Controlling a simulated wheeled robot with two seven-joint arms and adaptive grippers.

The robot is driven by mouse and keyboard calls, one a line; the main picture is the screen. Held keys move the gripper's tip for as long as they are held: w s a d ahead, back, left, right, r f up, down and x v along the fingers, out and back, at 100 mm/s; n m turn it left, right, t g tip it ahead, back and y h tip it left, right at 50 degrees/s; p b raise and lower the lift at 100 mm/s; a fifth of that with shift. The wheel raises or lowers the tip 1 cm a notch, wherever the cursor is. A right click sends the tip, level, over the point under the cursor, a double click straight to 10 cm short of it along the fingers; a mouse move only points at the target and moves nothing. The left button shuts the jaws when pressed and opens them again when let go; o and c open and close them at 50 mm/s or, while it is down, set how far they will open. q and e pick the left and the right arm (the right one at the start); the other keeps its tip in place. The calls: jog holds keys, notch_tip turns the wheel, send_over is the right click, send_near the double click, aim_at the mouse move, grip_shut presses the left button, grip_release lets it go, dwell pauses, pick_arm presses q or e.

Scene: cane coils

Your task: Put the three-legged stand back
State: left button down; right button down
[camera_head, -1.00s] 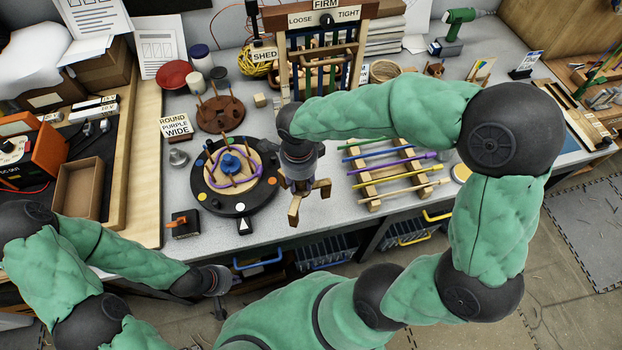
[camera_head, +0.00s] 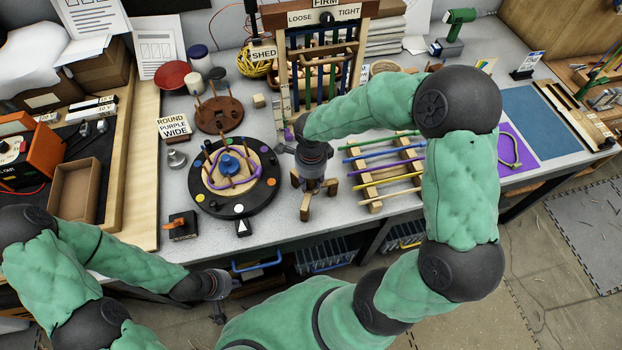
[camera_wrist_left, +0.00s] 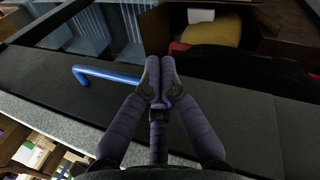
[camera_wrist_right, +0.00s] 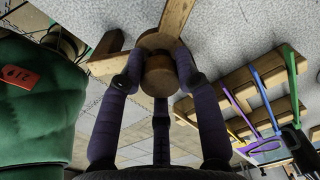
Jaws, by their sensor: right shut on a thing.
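The three-legged stand (camera_head: 305,209) is pale wood with a round hub, a knob and spread legs. My right gripper (camera_head: 314,180) is shut on it from above, near the front of the bench between the round turntable and the rod rack. In the right wrist view, the fingers close on the knob below the hub (camera_wrist_right: 152,41). I cannot tell whether the feet touch the bench. My left gripper (camera_head: 218,300) is empty and low in front of the bench; in the left wrist view its fingertips (camera_wrist_left: 160,68) are together.
A black turntable (camera_head: 208,199) with a purple coil on pegs is just left of the stand. A rack of coloured rods (camera_head: 372,193) is close on the right. A wooden LOOSE/FIRM/TIGHT frame (camera_head: 270,15) stands behind. A purple mat (camera_head: 515,140) holds a loop farther right.

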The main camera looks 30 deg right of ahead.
jog(key=c, duration=0.9)
grip_release()
jog(key=shift+r, duration=0.1)
notch_tip(320, 180, up, 12)
jog(key=shift+s+a+p, duration=0.1)
jog(key=shift+s+p, duration=0.05)
jog(key=shift+p, duration=1)
